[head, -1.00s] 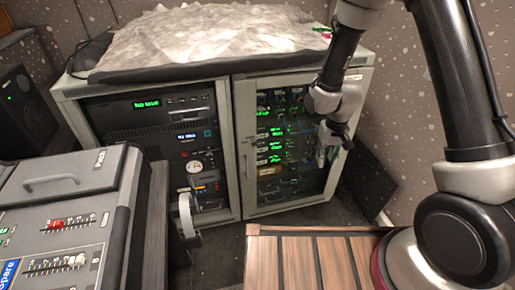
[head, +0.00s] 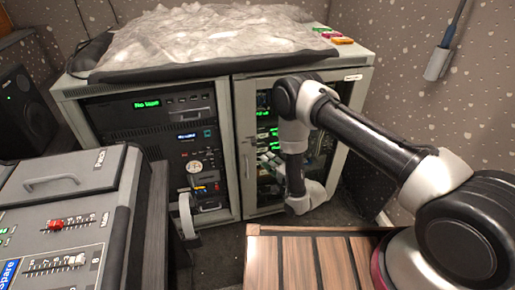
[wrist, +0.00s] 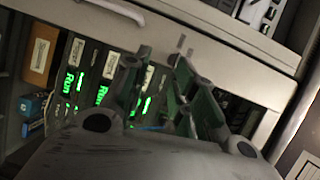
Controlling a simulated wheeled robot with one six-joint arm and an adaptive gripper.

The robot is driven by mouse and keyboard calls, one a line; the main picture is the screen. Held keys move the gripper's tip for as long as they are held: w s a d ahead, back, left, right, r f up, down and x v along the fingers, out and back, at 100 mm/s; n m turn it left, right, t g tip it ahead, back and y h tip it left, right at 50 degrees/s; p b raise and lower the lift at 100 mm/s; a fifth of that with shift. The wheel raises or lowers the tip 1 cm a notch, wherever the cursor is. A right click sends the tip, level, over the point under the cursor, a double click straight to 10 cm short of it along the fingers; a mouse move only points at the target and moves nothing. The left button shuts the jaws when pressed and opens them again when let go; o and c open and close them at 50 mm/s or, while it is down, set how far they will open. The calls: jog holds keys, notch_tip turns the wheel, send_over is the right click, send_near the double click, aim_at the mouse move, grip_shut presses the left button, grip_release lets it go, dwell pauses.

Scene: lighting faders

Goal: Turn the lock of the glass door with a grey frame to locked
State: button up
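The glass door with a grey frame (head: 240,120) is the right-hand door of the rack cabinet and looks closed. Its frame strip also crosses the wrist view (wrist: 225,65) diagonally. My gripper (head: 268,160) is in front of the glass, just right of the frame's left strip. In the wrist view my gripper (wrist: 160,57) has its two fingers apart, with a narrow gap between the tips, close to the strip.
A bar handle (head: 246,158) stands out from the door's left strip, near my gripper. Lit equipment (wrist: 95,85) sits behind the glass. A wooden slatted top (head: 310,262) and the fader desk (head: 75,205) stand in front. A crumpled cover (head: 205,38) lies on the cabinet.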

jog(key=shift+m+t+y, duration=0.4)
jog(key=w+a, duration=0.1)
jog(key=w, duration=0.1)
jog(key=w+a+r, duration=0.1)
jog(key=w+a, duration=0.1)
jog(key=w+a+r, duration=0.1)
jog(key=w+a, duration=0.1)
jog(key=shift+w, duration=0.2)
jog(key=shift+c, duration=0.2)
grip_shut()
